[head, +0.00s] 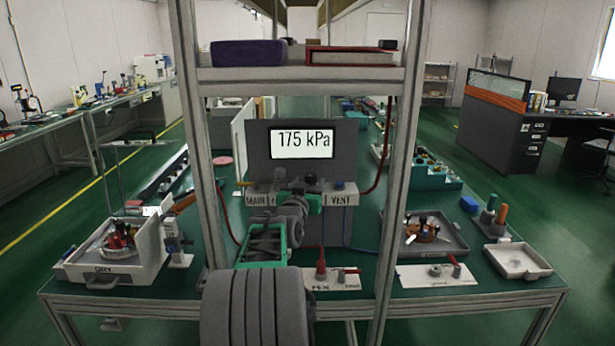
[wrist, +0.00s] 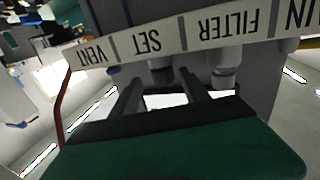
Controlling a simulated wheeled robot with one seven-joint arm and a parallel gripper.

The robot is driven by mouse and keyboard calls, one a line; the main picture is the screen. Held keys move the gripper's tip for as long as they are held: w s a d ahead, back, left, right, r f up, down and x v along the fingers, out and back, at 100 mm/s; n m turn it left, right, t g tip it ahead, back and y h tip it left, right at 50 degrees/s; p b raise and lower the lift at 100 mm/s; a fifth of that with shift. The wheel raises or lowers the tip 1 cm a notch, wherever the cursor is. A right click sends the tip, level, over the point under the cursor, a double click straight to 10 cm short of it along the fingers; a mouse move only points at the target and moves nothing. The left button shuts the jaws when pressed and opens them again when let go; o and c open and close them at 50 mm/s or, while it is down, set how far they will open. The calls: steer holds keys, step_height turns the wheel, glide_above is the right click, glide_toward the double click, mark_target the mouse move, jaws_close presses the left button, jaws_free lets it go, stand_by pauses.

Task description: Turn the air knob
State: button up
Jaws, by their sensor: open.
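The air unit's label strip (head: 342,199) stands below a grey panel whose display (head: 300,143) reads 175 kPa. The air knob (head: 312,183) is a dark, short knob above the SET place on the strip. In the wrist view, where the labels are upside down, the knob (wrist: 160,72) shows as a grey cylinder beside the SET label. My gripper (wrist: 163,80) is open, its two dark fingers on either side of the knob in that picture. I cannot tell whether they touch it. In the head view my gripper and wrist hide the FILTER and SET labels.
A yellow handle (head: 245,183) is at the MAIN end and a blue part (head: 338,185) at VENT. A red hose (head: 382,165) curves on the right. A grey tray (head: 105,260) stands left.

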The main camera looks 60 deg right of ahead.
mark_target(309, 181)
steer(key=x, duration=0.4)
steer(key=shift+w, duration=0.25)
steer(key=shift+c, duration=0.4)
jaws_close()
